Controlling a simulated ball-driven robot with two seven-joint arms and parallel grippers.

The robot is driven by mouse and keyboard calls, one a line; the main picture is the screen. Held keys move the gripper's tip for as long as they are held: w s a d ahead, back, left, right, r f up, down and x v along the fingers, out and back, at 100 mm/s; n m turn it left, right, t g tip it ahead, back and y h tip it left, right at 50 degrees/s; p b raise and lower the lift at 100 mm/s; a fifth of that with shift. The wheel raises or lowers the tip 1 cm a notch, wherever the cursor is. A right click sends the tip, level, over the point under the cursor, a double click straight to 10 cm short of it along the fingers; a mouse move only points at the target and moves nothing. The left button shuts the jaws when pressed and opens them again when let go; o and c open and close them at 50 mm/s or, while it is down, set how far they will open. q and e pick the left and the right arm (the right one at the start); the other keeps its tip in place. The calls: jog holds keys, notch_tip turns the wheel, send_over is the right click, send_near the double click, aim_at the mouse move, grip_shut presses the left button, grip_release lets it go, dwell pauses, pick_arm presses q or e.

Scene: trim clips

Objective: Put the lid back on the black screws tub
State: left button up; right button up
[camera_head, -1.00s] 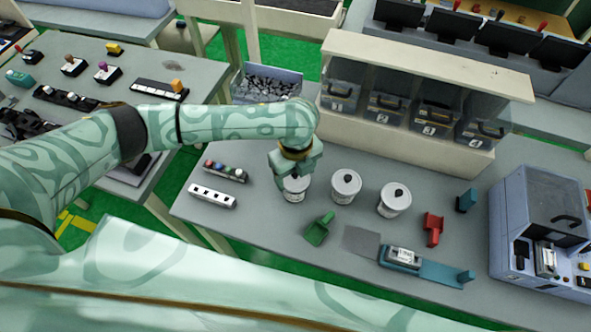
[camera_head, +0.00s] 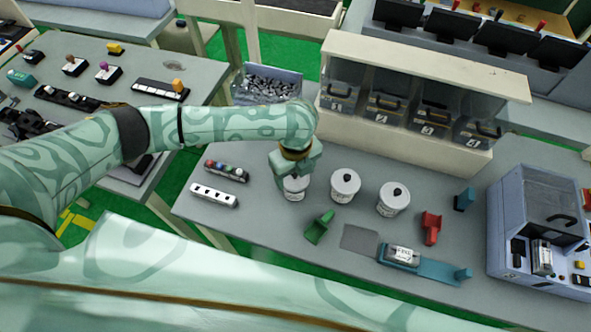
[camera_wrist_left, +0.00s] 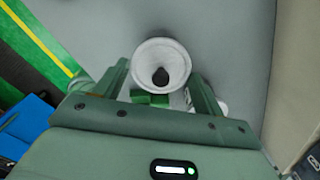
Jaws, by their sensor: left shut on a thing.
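Three white tubs with white lids and black knobs stand in a row on the grey table: the left tub (camera_head: 295,192), the middle tub (camera_head: 344,188) and the right tub (camera_head: 392,200). Their labels are too small to read, so I cannot tell which is for black screws. My left gripper (camera_head: 291,178) is over the left tub, shut on its lid. In the left wrist view the round white lid (camera_wrist_left: 147,60) with its black knob shows at the fingers (camera_wrist_left: 160,92). The lid is at the tub's top; whether it is fully seated is hidden. My right gripper is out of view.
A green scoop (camera_head: 319,227) lies in front of the tubs. A white block with holes (camera_head: 214,195) and a rack with coloured knobs (camera_head: 226,171) are on the left. A red piece (camera_head: 431,228) and a teal fixture (camera_head: 425,264) are on the right. A shelf with bins (camera_head: 415,125) stands behind.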

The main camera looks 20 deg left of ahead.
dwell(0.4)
pick_arm(q)
jog(key=o, duration=1.1)
jog(key=shift+o, duration=0.2)
notch_tip(320, 180, up, 7)
jog(key=p, duration=0.9)
grip_shut()
